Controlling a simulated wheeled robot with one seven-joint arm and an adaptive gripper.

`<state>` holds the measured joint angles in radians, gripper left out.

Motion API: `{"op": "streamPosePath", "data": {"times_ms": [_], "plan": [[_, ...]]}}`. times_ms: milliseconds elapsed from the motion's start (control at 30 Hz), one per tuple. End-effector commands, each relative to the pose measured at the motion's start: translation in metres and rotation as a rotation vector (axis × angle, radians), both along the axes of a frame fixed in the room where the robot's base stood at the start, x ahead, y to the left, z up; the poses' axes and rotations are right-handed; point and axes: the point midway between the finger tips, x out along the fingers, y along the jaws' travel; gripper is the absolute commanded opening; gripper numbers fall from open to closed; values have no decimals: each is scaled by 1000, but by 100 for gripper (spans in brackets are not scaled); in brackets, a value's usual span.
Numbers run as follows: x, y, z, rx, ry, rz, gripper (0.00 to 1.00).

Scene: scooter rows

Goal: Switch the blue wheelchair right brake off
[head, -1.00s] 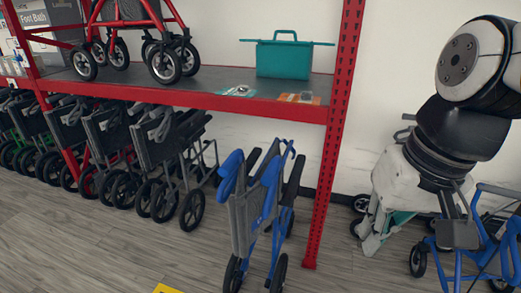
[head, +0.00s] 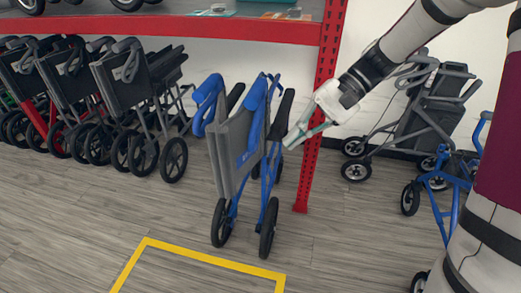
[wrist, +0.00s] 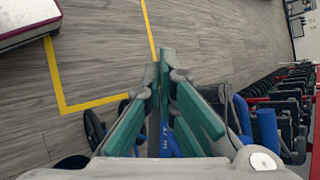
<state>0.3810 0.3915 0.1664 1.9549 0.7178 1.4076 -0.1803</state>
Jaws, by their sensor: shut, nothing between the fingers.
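The blue wheelchair (head: 232,150) stands folded on the floor in the head view, with a grey seat back, blue frame and dark wheels. Its brake lever is too small to make out. My gripper (head: 288,146) reaches in from the right, beside the wheelchair's black armrest (head: 283,112); I cannot tell if they touch. In the wrist view, the teal-padded fingers of my gripper (wrist: 165,60) are closed together with nothing between them. Blue wheelchair parts (wrist: 245,115) and a dark wheel (wrist: 95,130) show around and behind the fingers, which hide much of the chair.
A red shelf post (head: 318,150) stands close behind my gripper, under the red shelf edge (head: 200,27). Folded dark wheelchairs (head: 130,85) line the left. A grey rollator (head: 425,105) and a blue frame (head: 440,195) stand right. Floor near the yellow tape (head: 210,259) is clear.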

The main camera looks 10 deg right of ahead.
Motion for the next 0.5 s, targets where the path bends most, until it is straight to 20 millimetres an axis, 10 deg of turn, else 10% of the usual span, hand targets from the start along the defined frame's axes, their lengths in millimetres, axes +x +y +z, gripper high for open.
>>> {"op": "streamPosePath", "data": {"times_ms": [500], "plan": [[107,-30,-138,496,144,-223,0]]}}
